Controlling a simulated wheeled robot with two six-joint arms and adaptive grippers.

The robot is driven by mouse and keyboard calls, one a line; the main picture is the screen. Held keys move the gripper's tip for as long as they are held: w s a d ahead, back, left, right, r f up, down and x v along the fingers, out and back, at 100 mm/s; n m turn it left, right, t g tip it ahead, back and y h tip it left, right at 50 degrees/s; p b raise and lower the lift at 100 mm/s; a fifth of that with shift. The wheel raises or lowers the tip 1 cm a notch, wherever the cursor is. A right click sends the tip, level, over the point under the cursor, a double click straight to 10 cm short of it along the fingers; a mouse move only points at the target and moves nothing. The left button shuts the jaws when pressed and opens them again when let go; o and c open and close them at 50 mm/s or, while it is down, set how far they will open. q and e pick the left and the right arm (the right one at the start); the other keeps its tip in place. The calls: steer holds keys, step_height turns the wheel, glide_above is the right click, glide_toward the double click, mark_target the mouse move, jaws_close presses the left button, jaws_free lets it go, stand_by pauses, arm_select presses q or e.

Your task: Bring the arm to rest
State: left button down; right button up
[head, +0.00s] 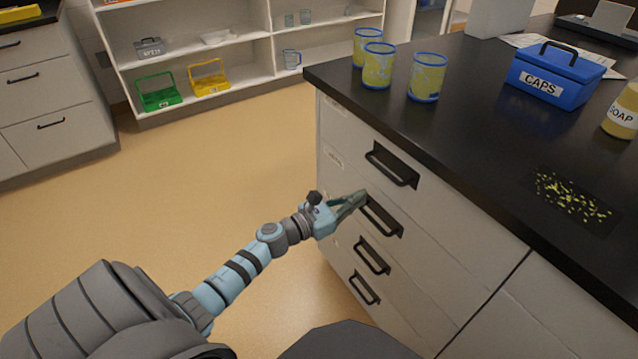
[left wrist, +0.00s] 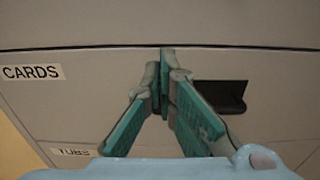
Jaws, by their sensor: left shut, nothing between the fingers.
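My left arm reaches in from the lower left in the head view. Its gripper (head: 361,196) is in front of the drawer cabinet, by the upper end of the second drawer handle (head: 381,216). In the left wrist view the gripper (left wrist: 164,60) has its teal-padded fingers drawn together at the tips, with nothing between them. A dark handle (left wrist: 220,96) is just right of the fingers there. I cannot tell whether the tips touch the drawer front. My right gripper is not in view.
The drawers look shut; labels read CARDS (left wrist: 32,73) and, partly, TUBES (left wrist: 73,152). The black counter (head: 470,140) above holds several blue-rimmed cups (head: 378,66), a blue CAPS box (head: 553,78), a soap bottle (head: 624,112) and yellow specks (head: 570,196). Floor (head: 220,175) left of the cabinet is clear.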

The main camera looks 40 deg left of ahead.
arm_select(q)
steer(key=v, duration=1.1)
steer(key=shift+d+b, duration=0.2)
steer(key=shift+b, duration=0.25)
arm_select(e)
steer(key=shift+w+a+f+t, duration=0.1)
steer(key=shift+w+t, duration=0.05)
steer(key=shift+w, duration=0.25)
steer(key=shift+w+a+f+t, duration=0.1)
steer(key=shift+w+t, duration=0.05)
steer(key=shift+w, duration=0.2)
